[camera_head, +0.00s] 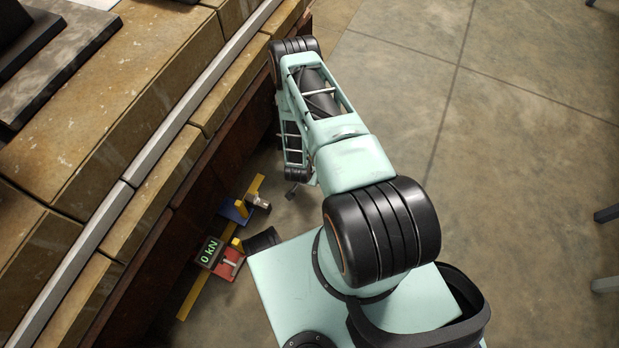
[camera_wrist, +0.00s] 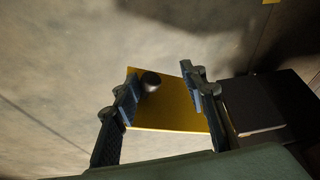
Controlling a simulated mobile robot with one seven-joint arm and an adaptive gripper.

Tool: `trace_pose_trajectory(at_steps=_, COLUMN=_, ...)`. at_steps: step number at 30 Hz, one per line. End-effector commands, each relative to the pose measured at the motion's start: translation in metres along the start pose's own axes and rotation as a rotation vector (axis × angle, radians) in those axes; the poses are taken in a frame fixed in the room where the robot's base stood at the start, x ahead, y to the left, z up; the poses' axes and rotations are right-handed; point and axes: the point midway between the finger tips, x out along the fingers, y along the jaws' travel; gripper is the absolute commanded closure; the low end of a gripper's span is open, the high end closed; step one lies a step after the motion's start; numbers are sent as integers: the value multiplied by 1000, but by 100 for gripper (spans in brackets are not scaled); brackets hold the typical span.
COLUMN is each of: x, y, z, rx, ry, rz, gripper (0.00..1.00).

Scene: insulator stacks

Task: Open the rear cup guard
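In the wrist view a flat yellow plate (camera_wrist: 172,112) with a dark round knob (camera_wrist: 151,81) near its upper left edge lies between and beyond my fingers. It may be the cup guard; I cannot tell for sure. My gripper (camera_wrist: 161,83) is open, its fingers wide apart with nothing held. The knob shows close to the left finger; whether they touch is unclear. In the head view a yellow bar (camera_head: 191,299) carries a blue block (camera_head: 236,210), a silver cylinder (camera_head: 258,202) and a red device (camera_head: 227,264) whose display reads 0 kN.
A dark block (camera_wrist: 252,104) stands right of my right finger in the wrist view. In the head view a stepped stone-and-wood ledge (camera_head: 160,185) with a metal strip runs along the left. Concrete floor (camera_head: 520,150) is open on the right.

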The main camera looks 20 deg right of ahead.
Motion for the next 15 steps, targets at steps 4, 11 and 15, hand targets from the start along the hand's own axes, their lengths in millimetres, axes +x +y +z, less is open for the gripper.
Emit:
trace_pose_trajectory(at_steps=4, x=-2, y=-4, z=-8, rx=0, ry=14, rz=-6, gripper=65)
trace_pose_trajectory(at_steps=11, x=-24, y=-3, z=-5, rx=-1, ry=9, rz=-4, gripper=65)
trace_pose_trajectory(at_steps=15, x=-46, y=-2, z=-3, rx=-1, ry=6, rz=-3, gripper=65)
